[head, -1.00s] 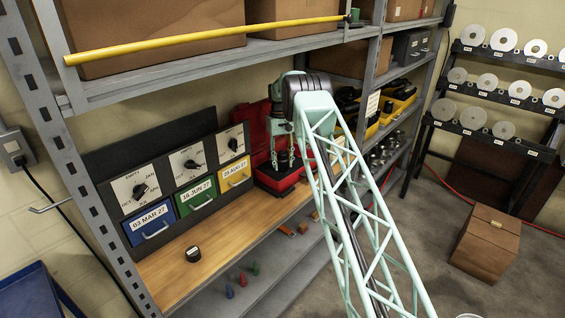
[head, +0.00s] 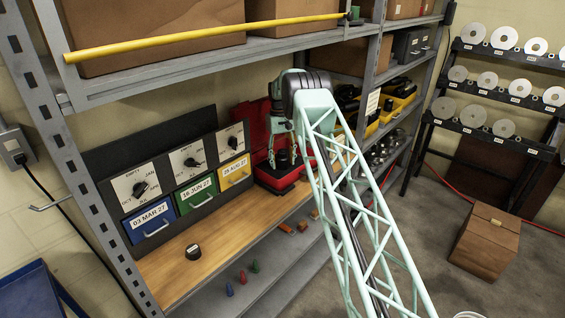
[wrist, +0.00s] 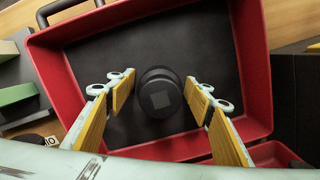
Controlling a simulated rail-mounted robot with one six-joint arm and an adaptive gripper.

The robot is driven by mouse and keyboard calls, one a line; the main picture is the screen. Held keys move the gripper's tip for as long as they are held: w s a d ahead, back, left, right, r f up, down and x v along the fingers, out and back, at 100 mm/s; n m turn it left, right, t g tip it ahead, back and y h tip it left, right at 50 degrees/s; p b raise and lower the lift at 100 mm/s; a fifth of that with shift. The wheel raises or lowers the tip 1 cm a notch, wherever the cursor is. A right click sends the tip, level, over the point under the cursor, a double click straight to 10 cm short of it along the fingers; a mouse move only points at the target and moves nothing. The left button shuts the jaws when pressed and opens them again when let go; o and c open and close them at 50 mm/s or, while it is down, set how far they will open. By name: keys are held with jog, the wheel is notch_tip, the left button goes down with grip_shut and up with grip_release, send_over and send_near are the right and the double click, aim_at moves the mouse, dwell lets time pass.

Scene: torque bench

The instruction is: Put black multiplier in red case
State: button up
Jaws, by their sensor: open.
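The red case (head: 281,180) stands open on the wooden bench below the shelf, with its lid raised at the back. In the wrist view its red rim (wrist: 90,20) surrounds a dark floor. The black multiplier (head: 284,157) stands upright inside the case; from above, the wrist view shows its round body with a square on top (wrist: 160,95). My gripper (head: 286,163) is over the case, pointing down. In the wrist view its yellow-padded fingers (wrist: 160,92) are open on either side of the multiplier, with gaps showing on both sides.
A small black round object (head: 193,252) sits on the bench to the left. Blue, green and yellow dated drawers (head: 205,197) with dials stand behind it. A shelf edge with a yellow bar (head: 200,40) runs above. Small coloured pieces (head: 243,277) lie on the lower shelf.

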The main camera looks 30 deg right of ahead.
aim_at(282, 150)
jog(key=shift+w+r+p, duration=0.25)
jog(key=shift+r+p, duration=0.05)
jog(key=shift+r, duration=1.6)
jog(key=shift+w+r+p, duration=0.2)
jog(key=shift+r+p, duration=0.1)
jog(key=shift+r, duration=1.6)
jog(key=shift+s+d, duration=0.1)
